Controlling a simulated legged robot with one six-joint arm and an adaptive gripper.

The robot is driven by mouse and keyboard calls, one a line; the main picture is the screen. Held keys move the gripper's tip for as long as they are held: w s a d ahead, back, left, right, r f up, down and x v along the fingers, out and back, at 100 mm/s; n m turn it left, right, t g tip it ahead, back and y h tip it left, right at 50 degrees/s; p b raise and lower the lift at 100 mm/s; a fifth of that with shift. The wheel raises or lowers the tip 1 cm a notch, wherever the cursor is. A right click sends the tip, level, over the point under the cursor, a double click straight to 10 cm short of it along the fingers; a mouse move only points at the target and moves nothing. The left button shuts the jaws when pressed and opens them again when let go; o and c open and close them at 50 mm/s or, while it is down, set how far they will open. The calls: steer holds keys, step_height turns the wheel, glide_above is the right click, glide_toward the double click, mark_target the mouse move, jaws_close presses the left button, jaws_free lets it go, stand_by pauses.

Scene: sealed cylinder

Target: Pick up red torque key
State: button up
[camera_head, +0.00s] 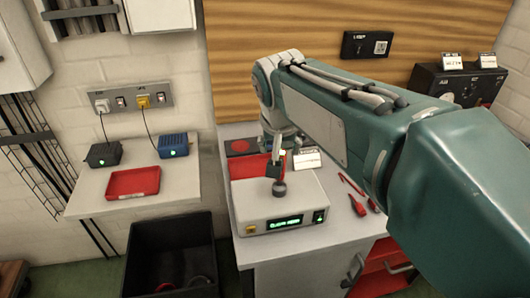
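Several thin red tools lie on the white bench (341,232), right of the white device. One is a long red tool with a hooked end (351,186); beside it is a short red-handled tool (357,206). I cannot tell for sure which is the red torque key. My gripper (277,172) is small in the view, left of these tools and apart from them. It points down over the white device (281,207), close above a dark round piece (279,188) on its top. Its fingers are too small and dark to tell open from shut.
A red tray (243,168) lies behind the device, with small white label cards (307,160) beside it. The left shelf holds a red tray (133,182), a black box (104,154) and a blue box (173,145). A black bin (150,240) stands below. My arm covers the right side.

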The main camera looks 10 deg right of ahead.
mark_target(284, 160)
steer(key=shift+w, duration=0.85)
steer(key=shift+w+d+m, duration=0.2)
steer(key=shift+w+m, duration=0.05)
steer(key=shift+m, duration=0.05)
steer(key=f, duration=0.1)
steer(key=w+d+f, duration=0.1)
steer(key=f, duration=0.1)
steer(key=d+f, duration=0.1)
steer(key=shift+w+d+f, duration=0.15)
steer(key=shift+d+f, duration=0.1)
steer(key=shift+f, duration=0.1)
steer(key=shift+w+a+f, duration=0.1)
steer(key=shift+a+f, duration=0.1)
steer(key=shift+a, duration=0.05)
steer(key=f, duration=0.1)
steer(key=a+f, duration=0.1)
steer(key=w+f, duration=0.1)
steer(key=shift+a+f, duration=0.2)
steer(key=shift+w+d+f, duration=0.3)
steer(key=shift+d+f, duration=0.3)
steer(key=shift+f, duration=0.1)
steer(key=shift+d, duration=0.4)
steer(key=shift+a, duration=0.15)
steer(key=c, duration=0.6)
steer(key=shift+a, duration=0.35)
jaws_close()
